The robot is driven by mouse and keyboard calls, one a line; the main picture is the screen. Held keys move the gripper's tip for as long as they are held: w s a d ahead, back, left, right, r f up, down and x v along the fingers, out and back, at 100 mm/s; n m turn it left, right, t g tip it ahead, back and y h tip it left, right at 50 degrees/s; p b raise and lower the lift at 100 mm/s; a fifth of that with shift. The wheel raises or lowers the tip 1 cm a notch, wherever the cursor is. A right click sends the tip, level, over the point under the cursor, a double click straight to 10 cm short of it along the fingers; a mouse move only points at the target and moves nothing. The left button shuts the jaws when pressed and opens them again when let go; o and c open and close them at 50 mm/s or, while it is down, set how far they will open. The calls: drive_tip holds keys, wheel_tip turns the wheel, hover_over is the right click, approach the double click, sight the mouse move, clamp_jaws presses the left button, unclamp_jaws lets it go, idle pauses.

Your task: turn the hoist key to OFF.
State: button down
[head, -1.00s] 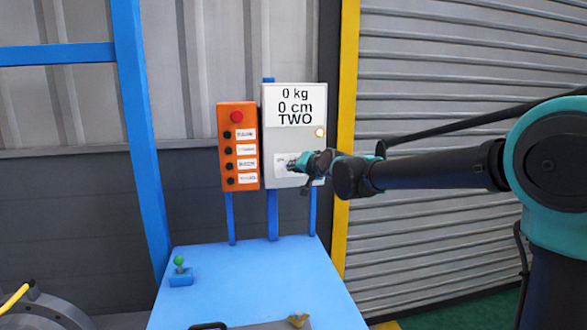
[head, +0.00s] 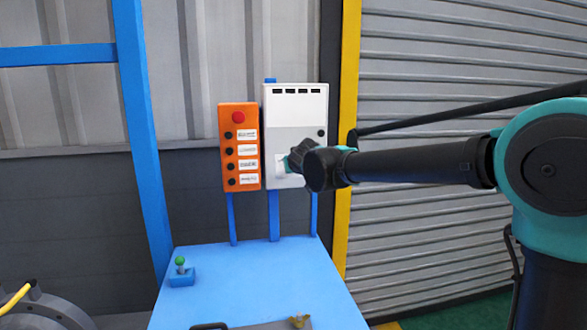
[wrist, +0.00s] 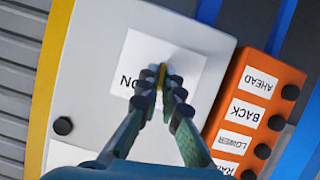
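The white hoist box (head: 297,122) stands upright on a post, and its readout (head: 297,91) shows only dark blocks. The round lamp (head: 321,133) below the readout is dark. In the wrist view, the small yellow key (wrist: 162,73) stands out from a white label (wrist: 185,58), with "ON" readable left of it, rotated. My gripper (wrist: 161,80) has its fingertips closed on either side of the key. In the head view my gripper (head: 291,163) is at the box's lower front and hides the key. The OFF lettering does not show.
An orange button panel (head: 239,147) with a red button stands close left of the box. Below is a blue table (head: 255,270) with a small green-knobbed joystick (head: 181,270). A yellow post (head: 346,130) and grey shutter (head: 450,70) are at the right.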

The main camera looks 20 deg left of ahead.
drive_tip(key=shift+s+a+f+n+t+h, duration=0.1)
drive_tip(key=shift+n+t+h, duration=0.5)
drive_tip(key=shift+n, duration=0.65)
drive_tip(key=shift+a+n+t+h, duration=0.1)
drive_tip(key=shift+n+t+h, duration=0.45)
drive_tip(key=shift+n, duration=0.7)
drive_tip(key=c, duration=1.7)
unclamp_jaws()
drive_tip(key=v, duration=1.2)
